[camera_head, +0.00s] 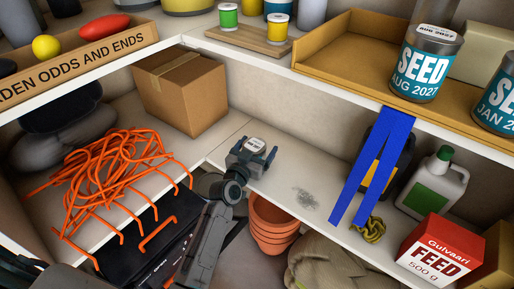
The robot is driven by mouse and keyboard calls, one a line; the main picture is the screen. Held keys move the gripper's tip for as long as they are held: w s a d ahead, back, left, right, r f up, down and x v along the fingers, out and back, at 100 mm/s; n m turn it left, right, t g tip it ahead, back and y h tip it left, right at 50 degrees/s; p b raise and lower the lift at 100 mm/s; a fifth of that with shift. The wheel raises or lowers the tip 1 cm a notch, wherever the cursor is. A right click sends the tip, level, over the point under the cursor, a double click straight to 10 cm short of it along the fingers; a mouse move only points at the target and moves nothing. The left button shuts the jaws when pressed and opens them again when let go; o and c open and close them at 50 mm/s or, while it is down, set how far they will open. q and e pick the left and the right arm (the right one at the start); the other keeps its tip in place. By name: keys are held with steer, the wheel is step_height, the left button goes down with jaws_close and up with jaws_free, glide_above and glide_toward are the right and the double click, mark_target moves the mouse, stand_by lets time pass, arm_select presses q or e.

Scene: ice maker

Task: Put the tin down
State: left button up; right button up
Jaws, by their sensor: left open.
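A small tin (256,144) with a pale, printed lid is at the corner of the lower shelf (290,180). It appears to stand upright there, but its base is hidden by my gripper. My left gripper (251,157) reaches up from below and is open, with its fingers around the tin's sides. I cannot tell whether a finger still touches the tin. Larger teal seed tins (426,62) stand on the upper shelf at right. My right gripper is not in view.
Terracotta pots (270,222) are below the shelf edge. Blue strips (378,165) hang at right, near a white jug (432,186) and a red feed box (428,250).

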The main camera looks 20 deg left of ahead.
arm_select(q)
steer(key=s+f+g, duration=0.2)
steer(key=s, duration=0.6)
steer(key=s+a+f+g, duration=0.1)
steer(key=s+f, duration=0.1)
steer(key=s, duration=0.6)
steer(key=s+f+g, duration=0.2)
steer(key=s, duration=0.6)
steer(key=shift+s+a+f+g, duration=0.15)
steer(key=shift+a+g, duration=0.05)
steer(key=shift+g, duration=0.1)
steer(key=s+a+g, duration=0.1)
steer(key=s, duration=0.3)
steer(key=s+f+g+y, duration=0.1)
steer(key=s+g, duration=0.1)
steer(key=s, duration=0.2)
steer(key=s+a+f+n+g, duration=0.1)
steer(key=s, duration=0.3)
steer(key=shift+s+a+f+g+y, duration=0.2)
steer(key=shift+a+g+y, duration=0.1)
steer(key=shift+a+y, duration=0.1)
